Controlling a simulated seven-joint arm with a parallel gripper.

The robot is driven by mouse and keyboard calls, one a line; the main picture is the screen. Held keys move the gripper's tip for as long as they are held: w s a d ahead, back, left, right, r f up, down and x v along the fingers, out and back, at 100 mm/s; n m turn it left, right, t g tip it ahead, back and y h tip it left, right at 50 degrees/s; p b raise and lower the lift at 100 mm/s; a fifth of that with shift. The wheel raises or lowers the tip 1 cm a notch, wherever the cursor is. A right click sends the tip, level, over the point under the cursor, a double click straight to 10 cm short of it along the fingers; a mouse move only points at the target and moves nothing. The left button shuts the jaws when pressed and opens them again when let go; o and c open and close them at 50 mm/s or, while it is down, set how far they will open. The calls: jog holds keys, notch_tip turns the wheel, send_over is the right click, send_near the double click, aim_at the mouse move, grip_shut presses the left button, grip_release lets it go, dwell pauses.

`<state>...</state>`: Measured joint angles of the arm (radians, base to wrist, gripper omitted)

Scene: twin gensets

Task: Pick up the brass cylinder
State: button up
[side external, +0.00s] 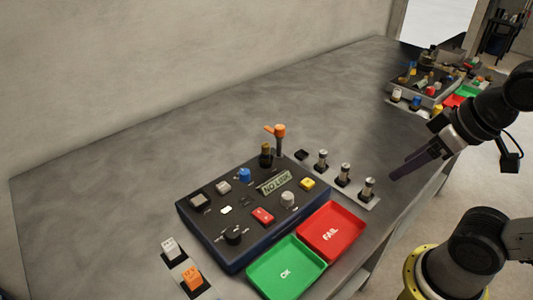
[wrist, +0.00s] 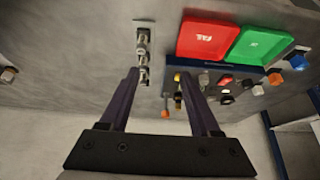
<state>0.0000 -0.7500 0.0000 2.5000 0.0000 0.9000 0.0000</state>
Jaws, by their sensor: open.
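A dark brass-coloured cylinder (side external: 266,150) stands upright at the back corner of the near control panel in the side external view. In the wrist view a small brass-coloured piece (wrist: 178,100), apparently the same one, shows between my fingers but farther off. My gripper (side external: 394,176) is at the right, above the bench edge and near the strip of silver-topped cylinders, well apart from the brass one. In the wrist view my gripper (wrist: 159,72) has its two dark fingers spread with nothing held between them.
An orange-topped post (side external: 279,137) stands close behind the brass cylinder. Silver-topped cylinders (side external: 345,170) line a strip at right. Red (side external: 345,218) and green (side external: 270,288) trays lie in front.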

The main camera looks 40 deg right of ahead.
dwell(0.6)
jog(key=w+a+r+n+g, duration=0.2)
jog(key=w+r+n, duration=0.9)
jog(key=r, duration=0.1)
jog(key=n+g, duration=0.4)
jog(key=n, duration=0.1)
send_over(266, 145)
notch_tip(266, 145, down, 16)
jog(key=shift+s+r, duration=0.1)
jog(key=shift+r, duration=0.15)
jog(key=shift+w+f, duration=0.2)
jog(key=shift+f, duration=2.85)
grip_shut()
